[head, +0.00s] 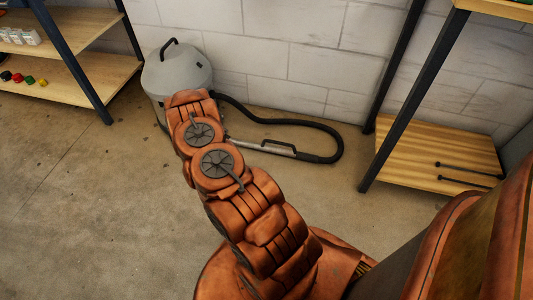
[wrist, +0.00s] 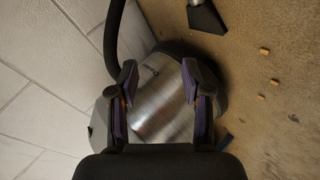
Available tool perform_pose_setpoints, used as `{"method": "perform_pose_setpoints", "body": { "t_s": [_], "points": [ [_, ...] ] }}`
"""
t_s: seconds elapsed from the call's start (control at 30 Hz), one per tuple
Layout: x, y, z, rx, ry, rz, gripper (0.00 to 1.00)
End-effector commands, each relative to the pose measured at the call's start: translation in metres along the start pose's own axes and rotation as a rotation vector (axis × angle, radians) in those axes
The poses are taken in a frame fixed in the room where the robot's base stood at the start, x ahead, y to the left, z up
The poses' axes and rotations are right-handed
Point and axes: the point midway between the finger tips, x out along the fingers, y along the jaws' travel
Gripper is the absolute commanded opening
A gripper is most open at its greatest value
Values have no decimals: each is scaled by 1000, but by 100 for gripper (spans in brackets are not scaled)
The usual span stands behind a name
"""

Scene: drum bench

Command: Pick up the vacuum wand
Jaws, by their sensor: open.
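The vacuum wand (head: 265,147) is a thin silver tube with a dark grip. It lies low beside the grey vacuum drum (head: 177,75), right of my arm in the head view. A black nozzle on a short metal tube, which looks like the wand's end (wrist: 205,17), shows at the top of the wrist view. My gripper (wrist: 159,75) is open and empty, with its fingers apart over the drum's shiny metal side (wrist: 165,108). The wand is outside the jaws. My arm hides the gripper in the head view.
A black hose (head: 335,140) loops from the drum along the block wall (head: 300,60). A wooden shelf (head: 420,160) with black legs stands right, another shelf (head: 60,75) left. Small tan bits (wrist: 263,52) lie on the floor. The left foreground floor (head: 90,210) is clear.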

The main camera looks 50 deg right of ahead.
Motion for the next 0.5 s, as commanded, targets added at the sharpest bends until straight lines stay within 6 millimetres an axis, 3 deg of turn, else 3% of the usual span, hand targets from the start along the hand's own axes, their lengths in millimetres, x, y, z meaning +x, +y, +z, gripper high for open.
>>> {"method": "perform_pose_setpoints", "body": {
  "t_s": [0.03, 0.1, 0.3, 0.5],
  "points": [
    [19, -8, 28, -31, -20, 42, 49],
    [35, -7, 57, -73, -43, 107, 49],
    [68, -2, 141, -214, -114, 281, 49],
    [80, 8, 195, -324, -165, 409, 49]
  ]
}}
